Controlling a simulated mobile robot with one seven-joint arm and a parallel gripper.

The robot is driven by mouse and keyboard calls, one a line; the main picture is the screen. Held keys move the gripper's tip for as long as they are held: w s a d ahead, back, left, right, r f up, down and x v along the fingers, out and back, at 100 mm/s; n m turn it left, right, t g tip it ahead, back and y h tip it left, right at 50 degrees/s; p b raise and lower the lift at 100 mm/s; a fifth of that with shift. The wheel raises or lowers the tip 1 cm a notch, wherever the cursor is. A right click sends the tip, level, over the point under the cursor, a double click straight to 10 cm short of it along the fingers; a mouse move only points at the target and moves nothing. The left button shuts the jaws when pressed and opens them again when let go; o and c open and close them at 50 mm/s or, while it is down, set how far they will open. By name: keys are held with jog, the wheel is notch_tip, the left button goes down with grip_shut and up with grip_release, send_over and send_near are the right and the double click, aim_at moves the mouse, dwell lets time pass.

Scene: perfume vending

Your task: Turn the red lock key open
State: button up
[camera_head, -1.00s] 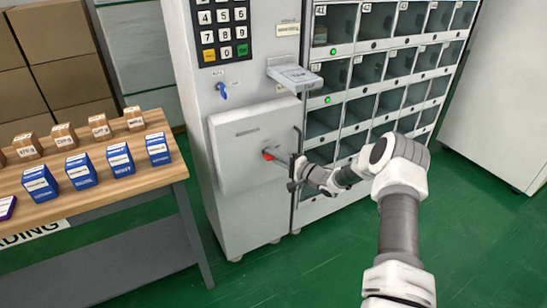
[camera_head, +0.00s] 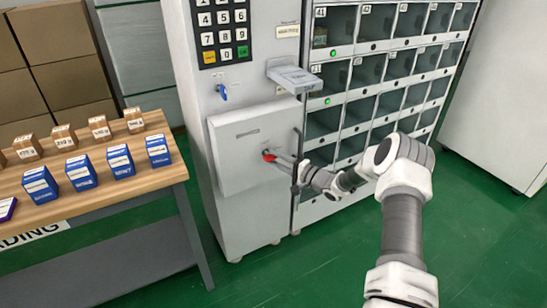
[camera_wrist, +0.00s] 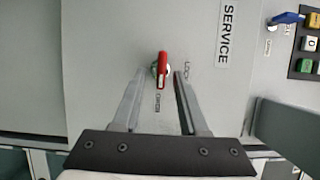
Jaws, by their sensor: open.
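The red lock key (camera_head: 269,156) sits on the front of a light grey panel (camera_head: 232,140) on the vending machine. In the wrist view the red key (camera_wrist: 162,70) lies lengthwise up and down the picture, its lower end toward the "OPEN" label (camera_wrist: 158,103). The "LOCK" label (camera_wrist: 187,70) is to its right. My gripper (camera_head: 280,162) reaches the key from the right in the head view. In the wrist view my gripper (camera_wrist: 160,75) is open, with one finger on each side of the key and a visible gap on both sides.
A blue key (camera_head: 222,91) and a keypad (camera_head: 222,30) are above the panel. A small grey shelf (camera_head: 294,78) juts out above my gripper. Open lockers (camera_head: 375,70) stand to the right. A wooden table (camera_head: 90,195) with several boxes is at left.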

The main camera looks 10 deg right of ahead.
jog(key=p+v, duration=0.2)
jog(key=v, duration=1.4)
jog(key=w+r+n+h+p, duration=0.4)
jog(key=r+h, duration=0.3)
jog(key=r, duration=0.8)
jog(key=s+r+n+g+h+p, duration=0.1)
jog(key=s+r+h, duration=0.2)
jog(key=r, duration=0.5)
jog(key=s+r+g+h+p, duration=0.1)
jog(key=s+r+h+p, duration=0.15)
jog(key=r, duration=0.55)
jog(key=s+a+r+n+g+h+p, duration=0.1)
jog(key=s+a+r, duration=0.1)
jog(key=s+r, duration=0.35)
jog(key=s+a+r+n+g+h+p, duration=0.1)
jog(key=s+a+r+g, duration=0.1)
jog(key=s, duration=0.7)
jog(key=s+a+n+g+y+p, duration=0.1)
jog(key=s+a, duration=0.3)
jog(key=s, duration=0.5)
jog(key=s+a+n+g+y+p, duration=0.1)
jog(key=s+a, duration=0.3)
jog(key=s, duration=0.5)
jog(key=shift+r+n+g+y, duration=0.35)
jog(key=shift+n+g, duration=0.15)
